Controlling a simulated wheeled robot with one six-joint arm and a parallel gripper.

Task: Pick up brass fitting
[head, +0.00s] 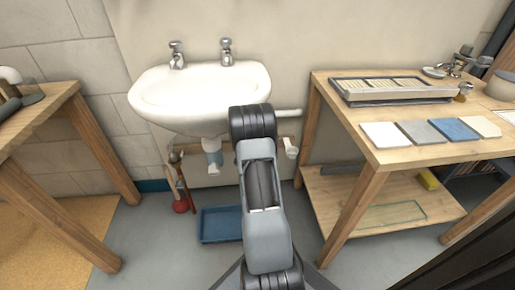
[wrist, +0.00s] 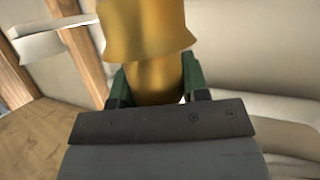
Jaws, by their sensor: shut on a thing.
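In the wrist view, a golden brass fitting (wrist: 146,32) fills the top middle, close to the camera. It has a wide flared collar and a narrower body below it. My gripper (wrist: 155,80) has green fingers on both sides of the narrower body and is shut on it. The far end of the fitting runs out of the picture. In the head view, my arm stands in front of the sink, and neither the gripper nor the held fitting can be made out.
A white sink (head: 200,98) with two taps is on the wall. A blue tray (head: 220,225) and a red plunger (head: 181,205) are on the floor below. The right workbench (head: 400,155) holds a slotted tray (head: 388,89), sample tiles (head: 425,132) and taps. Another wooden bench (head: 45,110) stands left.

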